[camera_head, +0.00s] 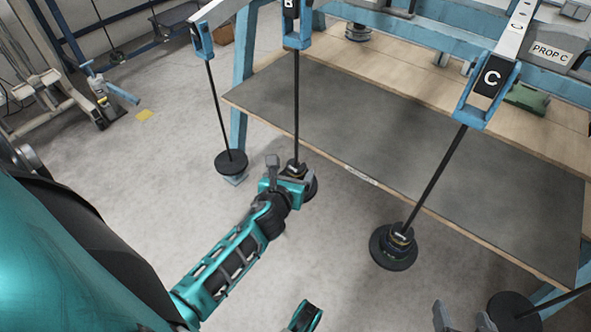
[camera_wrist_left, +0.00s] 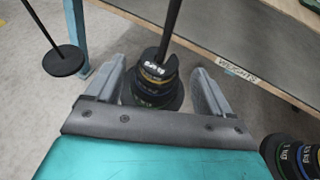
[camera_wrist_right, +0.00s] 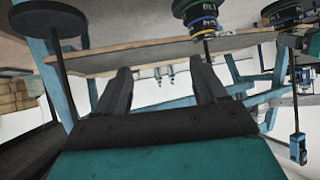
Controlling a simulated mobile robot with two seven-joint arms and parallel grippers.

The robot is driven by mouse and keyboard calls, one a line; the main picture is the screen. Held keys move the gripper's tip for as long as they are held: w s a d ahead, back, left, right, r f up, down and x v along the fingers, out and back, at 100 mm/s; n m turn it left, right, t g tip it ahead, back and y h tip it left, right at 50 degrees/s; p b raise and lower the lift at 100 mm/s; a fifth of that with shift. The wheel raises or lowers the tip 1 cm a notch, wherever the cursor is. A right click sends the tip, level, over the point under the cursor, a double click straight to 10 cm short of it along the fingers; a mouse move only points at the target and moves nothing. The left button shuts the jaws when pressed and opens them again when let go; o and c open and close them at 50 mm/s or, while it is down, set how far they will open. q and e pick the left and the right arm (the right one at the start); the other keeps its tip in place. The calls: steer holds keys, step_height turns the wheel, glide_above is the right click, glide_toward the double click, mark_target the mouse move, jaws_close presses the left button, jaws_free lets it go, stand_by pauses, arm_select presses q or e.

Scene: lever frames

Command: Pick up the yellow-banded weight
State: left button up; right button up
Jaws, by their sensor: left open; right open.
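In the left wrist view a stack of black weights (camera_wrist_left: 155,82) sits on a hanger plate around a thin rod. A yellow-orange band shows below the pale-labelled top weight. My left gripper (camera_wrist_left: 158,75) is open, its fingers on either side of this stack, without visible contact. In the head view the left gripper (camera_head: 285,168) is at the foot of the rod under lever B (camera_head: 291,25) and mostly hides the stack. My right gripper (camera_head: 463,318) is open and empty at the bottom edge; its fingers also show in the right wrist view (camera_wrist_right: 160,90).
Lever C (camera_head: 490,80) carries another banded stack (camera_head: 398,240) on a plate. A bare hanger plate (camera_head: 231,162) hangs at left, and another plate (camera_head: 512,310) is at lower right. The wooden workbench (camera_head: 400,150) edges the hanging rods. Grey floor is clear at lower middle.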

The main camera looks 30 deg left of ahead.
mark_target(296, 166)
arm_select(q)
steer(key=shift+b+x, duration=0.3)
steer(key=shift+x, duration=1.25)
steer(key=shift+r, duration=0.1)
steer(key=c, duration=1.1)
